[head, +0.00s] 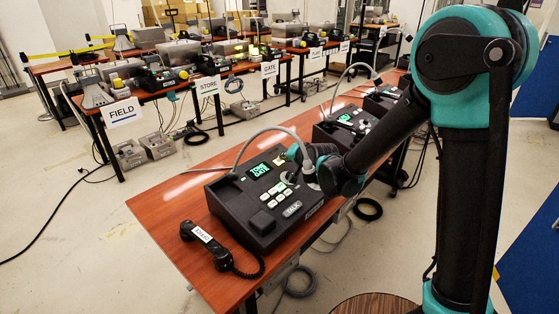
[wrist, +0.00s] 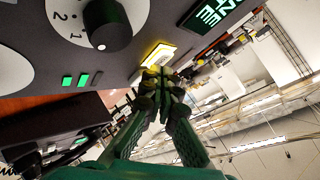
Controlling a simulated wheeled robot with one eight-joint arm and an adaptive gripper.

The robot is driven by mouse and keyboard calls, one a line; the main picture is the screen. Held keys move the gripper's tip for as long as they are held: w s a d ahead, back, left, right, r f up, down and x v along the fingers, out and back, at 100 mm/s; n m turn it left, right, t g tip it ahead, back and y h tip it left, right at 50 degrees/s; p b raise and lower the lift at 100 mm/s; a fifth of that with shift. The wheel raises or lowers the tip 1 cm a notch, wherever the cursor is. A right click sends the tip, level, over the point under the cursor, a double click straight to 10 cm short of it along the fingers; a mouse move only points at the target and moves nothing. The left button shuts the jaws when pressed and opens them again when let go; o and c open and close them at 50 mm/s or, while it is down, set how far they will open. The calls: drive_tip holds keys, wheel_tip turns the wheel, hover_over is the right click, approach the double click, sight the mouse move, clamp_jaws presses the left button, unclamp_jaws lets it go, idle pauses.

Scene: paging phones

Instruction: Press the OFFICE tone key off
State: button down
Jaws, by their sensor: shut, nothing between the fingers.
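The nearest paging phone (head: 262,222) is a dark console on the wooden table, with a green-lit display (head: 260,170) and several pale keys. A yellow-lit key (head: 279,160) is near its far edge; it also shows glowing in the wrist view (wrist: 158,55). I cannot read a label on that key. My gripper (head: 290,154) is shut and empty beside the lit key. In the wrist view its fingertips (wrist: 160,74) are close to the key's edge; I cannot tell whether they touch. A green display (wrist: 212,12) and a dial (wrist: 105,22) are partly in view.
A grey cable (head: 262,130) arches behind my gripper. More consoles (head: 345,125) stand farther along. Rear tables carry signs FIELD (head: 123,112), STORE and GATE.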

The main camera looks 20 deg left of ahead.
drive_tip(key=shift+f, duration=0.1)
idle(0.6)
drive_tip(key=shift+a+f, duration=0.1)
drive_tip(key=shift+f, duration=0.25)
drive_tip(key=shift+r, duration=0.45)
wheel_tip(320, 180, up, 6)
drive_tip(key=d, duration=0.1)
drive_tip(key=shift+s+d, duration=0.3)
idle(0.5)
